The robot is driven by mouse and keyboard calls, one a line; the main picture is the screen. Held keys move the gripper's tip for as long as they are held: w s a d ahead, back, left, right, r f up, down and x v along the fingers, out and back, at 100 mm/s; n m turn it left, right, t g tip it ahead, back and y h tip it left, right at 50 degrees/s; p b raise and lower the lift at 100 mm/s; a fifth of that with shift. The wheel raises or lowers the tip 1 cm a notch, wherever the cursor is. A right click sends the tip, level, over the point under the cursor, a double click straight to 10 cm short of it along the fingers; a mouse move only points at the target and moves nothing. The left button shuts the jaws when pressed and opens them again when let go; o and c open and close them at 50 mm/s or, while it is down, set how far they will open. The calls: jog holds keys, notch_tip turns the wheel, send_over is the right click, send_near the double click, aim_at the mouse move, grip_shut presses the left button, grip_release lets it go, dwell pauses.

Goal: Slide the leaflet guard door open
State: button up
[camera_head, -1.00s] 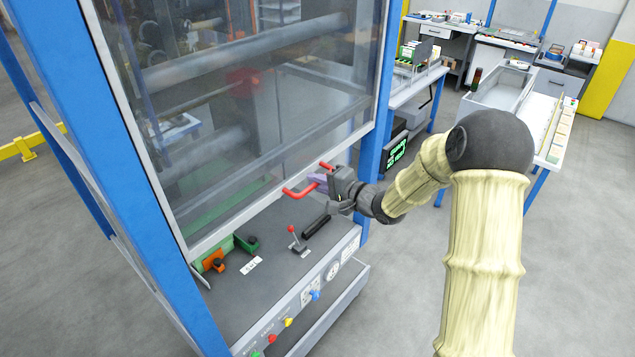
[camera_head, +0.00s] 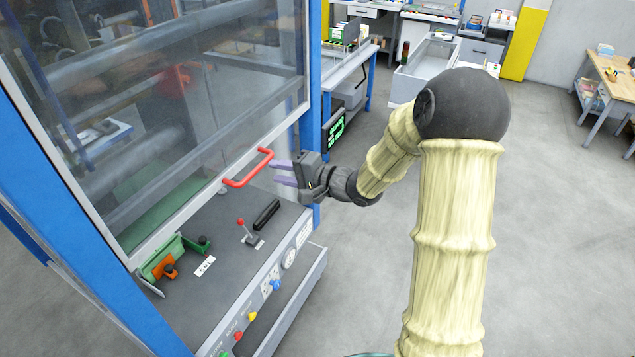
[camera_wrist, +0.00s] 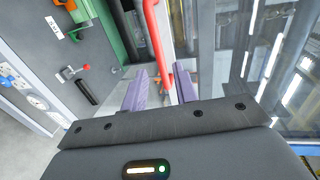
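The guard door (camera_head: 190,100) is a large transparent panel in a grey frame between blue posts, with rollers visible behind it. Its lower edge is just above the dark deck. A red bar handle (camera_head: 248,168) sticks out from the door's bottom edge. My gripper (camera_head: 274,173) is just right of the handle, its two purple fingers apart and pointing left at it. In the wrist view, the red handle (camera_wrist: 154,38) lies ahead of the open fingers (camera_wrist: 160,88), its near end showing in the gap between them. I see no grip on it.
The deck (camera_head: 215,290) below the door carries a red-knobbed lever (camera_head: 247,233), a black bar (camera_head: 266,214) and green and orange parts (camera_head: 165,265). Coloured knobs line its front. A blue post (camera_head: 314,95) stands behind my gripper. Open floor lies to the right.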

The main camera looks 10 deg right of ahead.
jog(key=b+v, duration=0.1)
jog(key=v, duration=0.9)
jog(key=shift+b, duration=0.35)
jog(key=shift+d, duration=0.1)
jog(key=s+d+f+n+h+b, duration=0.25)
jog(key=d+f+h, duration=0.35)
jog(key=f+h, duration=0.4)
jog(key=s+f+n+g+h+b, duration=0.1)
jog(key=s+f+n+g, duration=0.1)
jog(key=s, duration=0.5)
jog(key=s+a+f+n+g+h+b, duration=0.1)
jog(key=s+f+n+g, duration=0.2)
jog(key=s+g, duration=0.2)
jog(key=s, duration=0.2)
jog(key=shift+s+a, duration=0.35)
